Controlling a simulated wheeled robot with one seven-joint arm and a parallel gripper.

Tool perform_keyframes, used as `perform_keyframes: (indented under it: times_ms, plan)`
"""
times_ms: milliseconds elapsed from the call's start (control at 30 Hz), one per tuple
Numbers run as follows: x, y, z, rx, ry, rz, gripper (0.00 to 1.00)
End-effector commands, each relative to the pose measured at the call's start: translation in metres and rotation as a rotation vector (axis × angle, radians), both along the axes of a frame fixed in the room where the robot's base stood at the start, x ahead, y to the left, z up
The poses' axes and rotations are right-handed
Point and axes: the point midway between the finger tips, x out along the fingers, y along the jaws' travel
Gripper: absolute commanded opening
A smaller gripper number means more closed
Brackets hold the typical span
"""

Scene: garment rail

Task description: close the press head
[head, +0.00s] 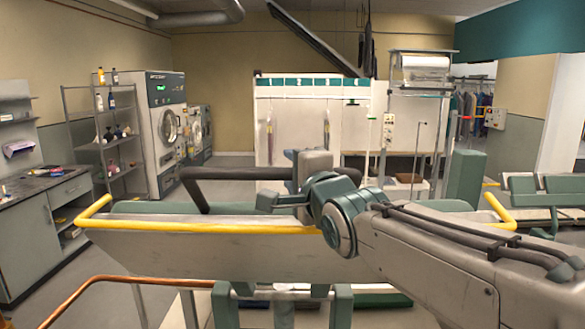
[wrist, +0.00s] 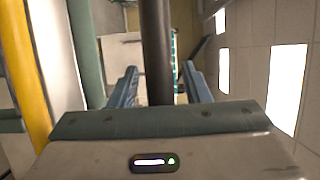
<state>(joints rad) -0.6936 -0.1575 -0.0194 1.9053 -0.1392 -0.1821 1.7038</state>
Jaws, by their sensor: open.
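The press head (head: 200,242) is a long grey body with a yellow rail (head: 180,225) around its front and green padding behind, spanning the middle of the head view. A dark bar handle (head: 225,174) rises from it and bends right towards my gripper (head: 279,177). In the wrist view the handle (wrist: 156,45) runs between the two blue-grey fingers of my gripper (wrist: 160,82), with gaps on both sides. My gripper is open around the handle. The yellow rail also shows at left in the wrist view (wrist: 25,75). The press's lower parts are mostly hidden by the head and my arm.
A copper-coloured rail (head: 100,282) curves at the lower left. A counter (head: 45,215), shelf rack (head: 105,140) and washing machines (head: 165,130) stand at the left. A white cabinet (head: 290,115) is behind. Another green-padded station (head: 545,195) is at right. Floor is clear at left.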

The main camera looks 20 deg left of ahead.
Motion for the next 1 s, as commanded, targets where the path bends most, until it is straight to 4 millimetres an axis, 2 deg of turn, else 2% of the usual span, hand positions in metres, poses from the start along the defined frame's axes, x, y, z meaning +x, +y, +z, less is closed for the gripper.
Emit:
perform_keyframes:
  times_ms: [200,367,667,1000]
  plan:
    - [0.0,0.0,0.0,0.001,-0.001,0.0,0.43]
    - [0.0,0.0,0.0,0.001,-0.001,0.0,0.0]
    - [-0.002,-0.001,-0.004,0.001,-0.006,0.001,0.0]
    - [-0.021,-0.006,-0.027,0.016,-0.053,0.007,0.0]
